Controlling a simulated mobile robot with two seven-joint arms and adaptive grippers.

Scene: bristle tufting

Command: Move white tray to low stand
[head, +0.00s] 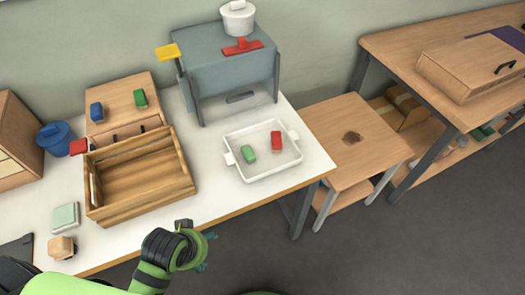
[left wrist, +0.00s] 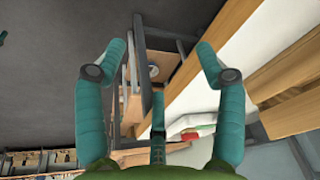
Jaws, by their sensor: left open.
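The white tray (head: 268,163) stands on the white table, left of its right end, with a handle on each side. My right gripper is out of view.
A wooden crate (head: 100,214) sits left of the tray. A grey machine (head: 225,65) with a red handle and white pot stands behind it. A wooden workbench (head: 400,45) stands right of the stand. Grey floor is clear in front.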

